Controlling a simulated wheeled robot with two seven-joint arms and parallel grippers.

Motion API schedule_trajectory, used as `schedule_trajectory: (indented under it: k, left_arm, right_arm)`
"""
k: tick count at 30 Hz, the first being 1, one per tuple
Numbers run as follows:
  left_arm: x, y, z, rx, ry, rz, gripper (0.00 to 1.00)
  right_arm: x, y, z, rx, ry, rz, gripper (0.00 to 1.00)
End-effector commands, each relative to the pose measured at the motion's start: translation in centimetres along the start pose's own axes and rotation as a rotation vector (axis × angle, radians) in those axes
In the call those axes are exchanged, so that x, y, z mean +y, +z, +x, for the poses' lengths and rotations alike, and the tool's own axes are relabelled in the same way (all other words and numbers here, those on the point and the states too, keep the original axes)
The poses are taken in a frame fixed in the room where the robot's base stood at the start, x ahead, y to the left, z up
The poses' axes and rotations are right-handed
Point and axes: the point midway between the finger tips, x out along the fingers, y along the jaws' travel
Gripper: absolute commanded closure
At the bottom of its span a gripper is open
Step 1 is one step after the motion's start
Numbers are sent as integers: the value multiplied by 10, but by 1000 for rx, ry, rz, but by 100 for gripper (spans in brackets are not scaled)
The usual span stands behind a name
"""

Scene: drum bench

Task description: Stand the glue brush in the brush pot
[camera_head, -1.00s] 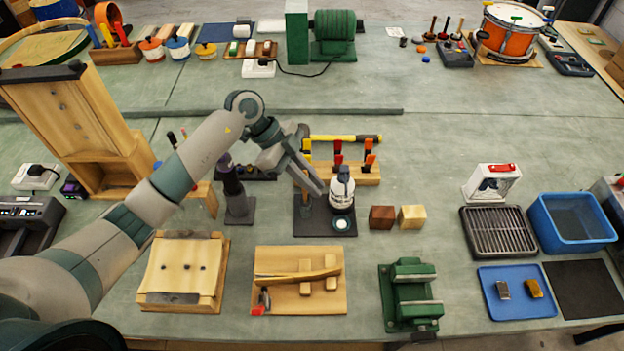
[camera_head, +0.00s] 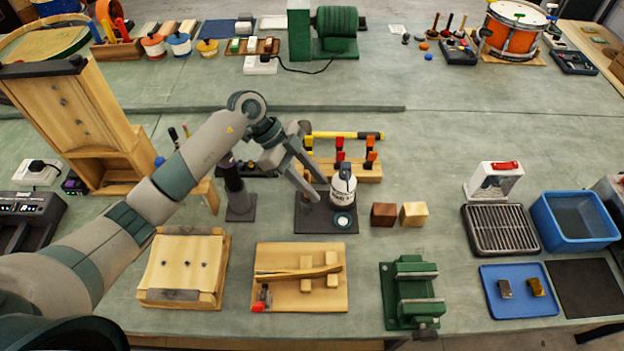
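My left gripper (camera_head: 320,190) reaches in from the left over a dark mat (camera_head: 312,222). Its two fingers slope down to the right with a gap between them, and it looks open. The tips are just left of a white bottle with a dark top (camera_head: 343,189), and I cannot tell if they touch it. A small round white-rimmed dish (camera_head: 343,222) sits in front of the bottle. I cannot make out the glue brush or the brush pot for certain; the gripper hides part of the mat. My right gripper is not in view.
A wooden rack (camera_head: 350,172) with coloured handles stands behind the mat. A dark stand (camera_head: 238,200) is to its left. Two small blocks, dark (camera_head: 383,215) and pale (camera_head: 414,215), lie to the right. A wooden board (camera_head: 300,295) and a green vise (camera_head: 410,290) are in front.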

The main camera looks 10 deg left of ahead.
Motion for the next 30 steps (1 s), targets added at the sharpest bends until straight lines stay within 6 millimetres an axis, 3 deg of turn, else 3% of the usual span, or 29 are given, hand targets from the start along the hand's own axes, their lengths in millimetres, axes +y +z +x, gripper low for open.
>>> schedule_trajectory:
  k: [11,30]
  left_arm:
    - [-1,2,-21,-1,-3,1,67]
    - [-1,2,-141,-2,-3,0,67]
  right_arm:
    - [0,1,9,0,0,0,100]
    - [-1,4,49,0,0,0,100]
